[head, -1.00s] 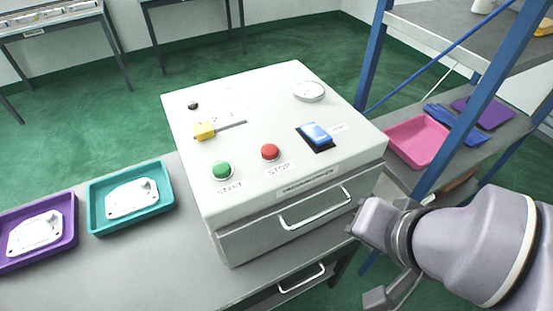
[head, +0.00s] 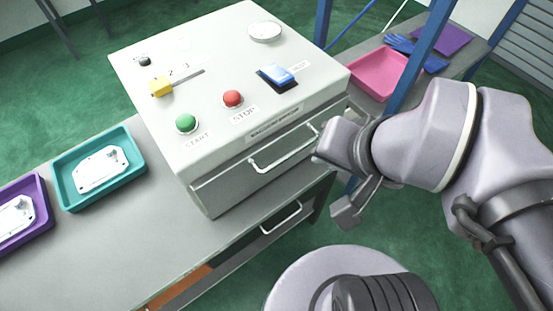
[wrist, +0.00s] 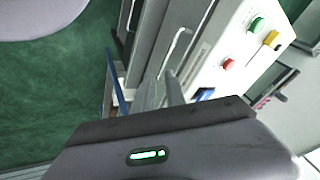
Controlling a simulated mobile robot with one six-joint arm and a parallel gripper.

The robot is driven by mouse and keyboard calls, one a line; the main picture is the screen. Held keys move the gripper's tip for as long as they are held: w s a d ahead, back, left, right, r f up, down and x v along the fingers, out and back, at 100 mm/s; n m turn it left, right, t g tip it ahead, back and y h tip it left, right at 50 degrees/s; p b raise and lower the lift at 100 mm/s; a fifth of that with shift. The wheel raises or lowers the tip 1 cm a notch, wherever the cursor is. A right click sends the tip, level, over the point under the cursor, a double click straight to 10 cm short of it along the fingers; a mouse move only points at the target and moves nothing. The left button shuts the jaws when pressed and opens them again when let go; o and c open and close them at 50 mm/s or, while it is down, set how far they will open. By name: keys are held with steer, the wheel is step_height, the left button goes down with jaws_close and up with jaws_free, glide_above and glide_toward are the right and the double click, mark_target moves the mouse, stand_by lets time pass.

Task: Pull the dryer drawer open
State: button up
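The dryer (head: 215,60) is a white box on a grey bench, with a green START button, a red STOP button and a blue switch on top. Its grey drawer front (head: 235,185) looks shut, flush with the body. The drawer's pale bar handle (head: 283,158) also shows in the wrist view (wrist: 176,50). My gripper (head: 325,150) is at the right end of the handle, in front of the drawer. In the wrist view its fingers (wrist: 163,94) point toward the handle's near end. Contact and finger gap cannot be made out.
A lower drawer with a handle (head: 281,219) is under the bench (head: 150,235). A teal tray (head: 63,188) and a purple tray (head: 42,222) hold castings at left. A blue-posted shelf (head: 415,60) with a pink tray (head: 362,80) stands close at right. Green floor lies in front.

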steer(key=shift+o, duration=1.3)
steer(key=w+a+r+m+g+p, duration=0.1)
steer(key=w+r+m+g+p, duration=0.1)
steer(key=w+r+m+p, duration=0.1)
steer(key=shift+w+r+p, duration=0.25)
steer(key=shift+w+p, duration=0.55)
steer(key=shift+w, duration=0.3)
steer(key=m+g+p, duration=0.2)
steer(key=m, duration=0.1)
glide_toward(291, 153)
steer(key=shift+h, duration=0.4)
steer(key=f+b, duration=0.2)
steer(key=a+f+b, duration=0.1)
steer(key=f+b, duration=0.1)
steer(key=f, duration=0.1)
steer(key=w+f+b, duration=0.1)
steer(key=f+b, duration=0.1)
steer(key=b, duration=0.1)
steer(key=shift+w+a+f, duration=0.1)
steer(key=shift+a+f, duration=0.2)
steer(key=shift+f, duration=0.1)
jaws_close()
